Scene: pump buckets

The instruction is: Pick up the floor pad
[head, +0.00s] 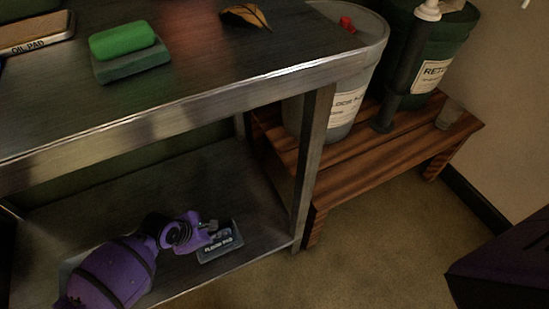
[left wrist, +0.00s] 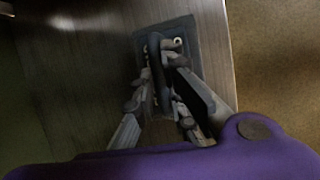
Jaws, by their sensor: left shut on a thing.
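The floor pad (head: 220,243) is a small dark piece with a "FLOOR PAD" label, low on the metal lower shelf near its front right corner. My left gripper (head: 213,228) reaches in from the left over the shelf and is at the pad's back edge. In the left wrist view, my left gripper's fingers (left wrist: 168,80) are closed around a dark upright part of the floor pad (left wrist: 154,72). A dark tray-like base (left wrist: 193,38) shows around it. Whether the pad is clear of the shelf, I cannot tell. My right gripper is not in view.
The metal table's upper shelf (head: 200,95) overhangs the lower shelf (head: 150,185); its front leg (head: 312,165) stands just right of the pad. On top are a green sponge (head: 122,40) and an oil pad tray (head: 35,45). A wooden bench (head: 370,170) bears buckets (head: 345,70).

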